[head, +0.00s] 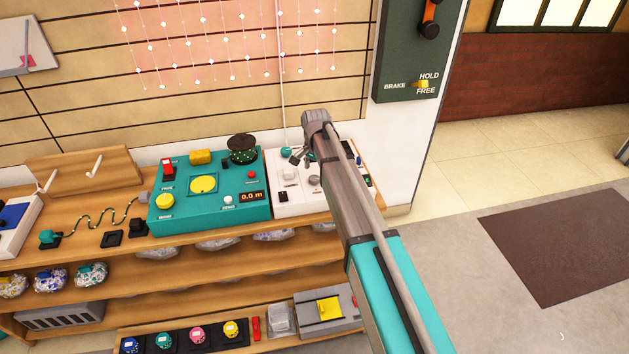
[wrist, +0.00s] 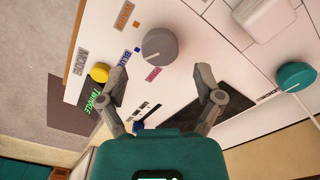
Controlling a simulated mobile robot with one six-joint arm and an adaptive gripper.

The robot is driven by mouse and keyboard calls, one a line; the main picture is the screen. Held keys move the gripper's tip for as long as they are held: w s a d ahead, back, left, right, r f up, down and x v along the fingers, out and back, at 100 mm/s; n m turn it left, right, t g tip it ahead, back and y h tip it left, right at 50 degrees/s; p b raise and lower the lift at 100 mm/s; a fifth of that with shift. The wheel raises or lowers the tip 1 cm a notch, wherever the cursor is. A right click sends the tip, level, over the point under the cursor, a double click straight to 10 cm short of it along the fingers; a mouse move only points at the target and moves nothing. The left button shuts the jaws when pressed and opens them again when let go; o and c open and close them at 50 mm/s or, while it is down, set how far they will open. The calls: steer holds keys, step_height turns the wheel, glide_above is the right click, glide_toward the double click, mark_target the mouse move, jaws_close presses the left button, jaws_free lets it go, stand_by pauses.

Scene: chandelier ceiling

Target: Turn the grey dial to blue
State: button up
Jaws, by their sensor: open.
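The grey dial (wrist: 160,47) is a round knob on a white panel (wrist: 215,65). Around its left and lower side in the wrist view are an orange label, a blue label (wrist: 125,57) and a pink label (wrist: 153,74). I cannot tell which one the dial points at. My gripper (wrist: 163,84) is open and empty, its two fingers spread below the dial in that view, apart from it. In the head view my gripper (head: 298,158) hangs over the white panel (head: 290,208), and the small grey dial (head: 314,180) shows beside my arm.
On the same panel are a yellow button (wrist: 99,72), a green-lettered display (wrist: 95,98), a teal knob (wrist: 296,75) and a white block-like control (wrist: 263,18). A teal control box (head: 185,222) stands directly left on the wooden bench. Open floor lies right.

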mark_target(314, 180)
steer(key=shift+f+b, duration=1)
steer(key=shift+f, duration=0.3)
steer(key=shift+c, duration=0.2)
steer(key=c, duration=1.1)
steer(key=shift+a, duration=0.15)
steer(key=shift+c, duration=0.2)
